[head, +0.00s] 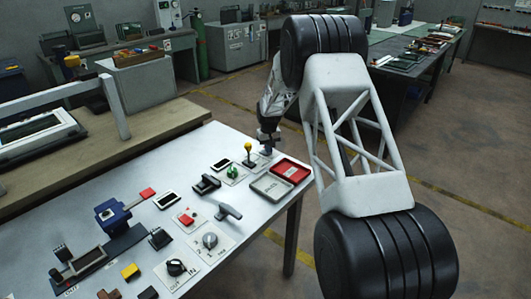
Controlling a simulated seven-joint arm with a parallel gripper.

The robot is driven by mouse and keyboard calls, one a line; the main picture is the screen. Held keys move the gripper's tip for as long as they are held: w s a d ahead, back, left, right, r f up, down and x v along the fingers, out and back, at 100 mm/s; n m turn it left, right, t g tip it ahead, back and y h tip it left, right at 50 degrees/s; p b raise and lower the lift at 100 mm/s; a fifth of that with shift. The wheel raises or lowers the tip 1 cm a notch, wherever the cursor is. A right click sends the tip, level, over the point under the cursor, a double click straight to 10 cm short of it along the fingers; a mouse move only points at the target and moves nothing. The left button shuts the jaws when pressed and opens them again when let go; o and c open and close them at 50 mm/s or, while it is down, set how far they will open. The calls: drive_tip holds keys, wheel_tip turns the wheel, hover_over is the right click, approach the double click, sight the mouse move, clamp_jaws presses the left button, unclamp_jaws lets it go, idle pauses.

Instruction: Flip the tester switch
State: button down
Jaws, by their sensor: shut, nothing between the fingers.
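My gripper (267,145) is at the far right corner of the white table, pointing down, with its fingertips close to or over a small plate just behind the trays. It looks shut, and the fingertips are small and dark here. Which item is the tester switch is not clear. A lever with a yellow ball (248,150) stands upright just left of my gripper. A green knob (232,171) on a white plate is left of that. Whether the gripper touches the small plate beneath it cannot be told.
A red tray (291,163) and a grey tray (258,187) lie in front of the gripper. A hammer-like tool (229,211), a red button plate (187,216), dial plates (210,241) and a blue vise (112,213) crowd the table (128,183). A wooden bench (154,122) stands behind.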

drive_tip(key=shift+f, duration=0.4)
idle(0.3)
drive_tip(key=shift+r, duration=3.5)
